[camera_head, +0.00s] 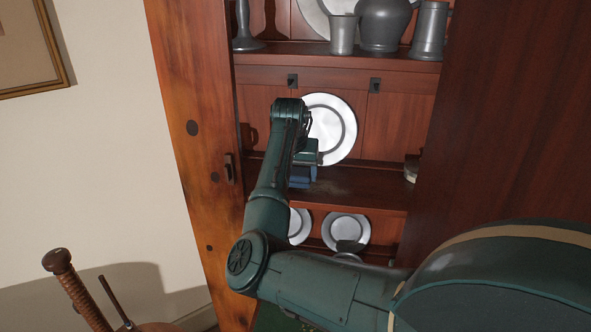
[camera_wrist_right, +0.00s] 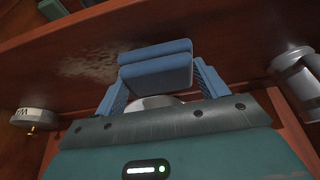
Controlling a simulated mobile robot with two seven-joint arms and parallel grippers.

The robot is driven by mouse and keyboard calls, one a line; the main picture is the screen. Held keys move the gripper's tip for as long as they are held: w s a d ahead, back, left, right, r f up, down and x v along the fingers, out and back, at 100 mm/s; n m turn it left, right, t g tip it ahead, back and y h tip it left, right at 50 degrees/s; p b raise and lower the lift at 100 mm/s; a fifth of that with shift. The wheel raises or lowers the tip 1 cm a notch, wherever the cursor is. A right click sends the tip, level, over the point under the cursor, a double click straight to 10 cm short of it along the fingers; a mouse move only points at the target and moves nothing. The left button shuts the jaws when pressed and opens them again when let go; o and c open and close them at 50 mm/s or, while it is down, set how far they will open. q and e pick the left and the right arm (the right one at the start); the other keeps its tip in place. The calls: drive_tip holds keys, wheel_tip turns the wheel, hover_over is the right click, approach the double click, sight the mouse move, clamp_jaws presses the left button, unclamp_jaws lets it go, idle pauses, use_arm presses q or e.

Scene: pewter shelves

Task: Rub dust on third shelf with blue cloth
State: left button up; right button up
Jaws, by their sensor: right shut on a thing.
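My right gripper (camera_head: 303,166) reaches into the cabinet, just above the front part of the middle shelf (camera_head: 370,187). It is shut on the folded blue cloth (camera_head: 301,178), which also shows between the two fingers in the right wrist view (camera_wrist_right: 155,72). A pale patch of dust (camera_wrist_right: 92,64) lies on the shelf board, beside the cloth in the wrist view. In the head view the dust (camera_head: 334,184) is faint, to the right of the cloth. I cannot tell whether the cloth touches the board. My left gripper is not in view.
A white plate (camera_head: 343,130) stands at the back of this shelf. A small round tin (camera_head: 411,168) is at its right end. Pewter vessels (camera_head: 385,25) stand on the shelf above, and plates (camera_head: 346,231) below. The cabinet's wooden side (camera_head: 190,120) bounds the left.

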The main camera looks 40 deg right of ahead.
sight(352, 188)
drive_tip(key=shift+f, duration=0.4)
drive_tip(key=shift+s, duration=0.1)
drive_tip(key=shift+s+d+r, duration=0.1)
drive_tip(key=shift+s+d, duration=1.05)
drive_tip(key=shift+s, duration=0.15)
drive_tip(key=shift+s+d, duration=0.6)
drive_tip(key=shift+s, duration=0.15)
drive_tip(key=shift+s+d, duration=0.55)
drive_tip(key=shift+s, duration=0.2)
drive_tip(key=shift+s+d, duration=1.1)
drive_tip(key=shift+s, duration=0.25)
drive_tip(key=shift+s+d, duration=1.05)
drive_tip(key=shift+s, duration=0.3)
drive_tip(key=shift+w+a, duration=1.45)
drive_tip(key=shift+w, duration=0.35)
drive_tip(key=shift+w+a, duration=1.45)
drive_tip(key=shift+w, duration=0.35)
drive_tip(key=shift+w+a, duration=1.45)
drive_tip(key=shift+w, duration=0.35)
drive_tip(key=shift+w+a, duration=0.15)
drive_tip(key=shift+w, duration=0.15)
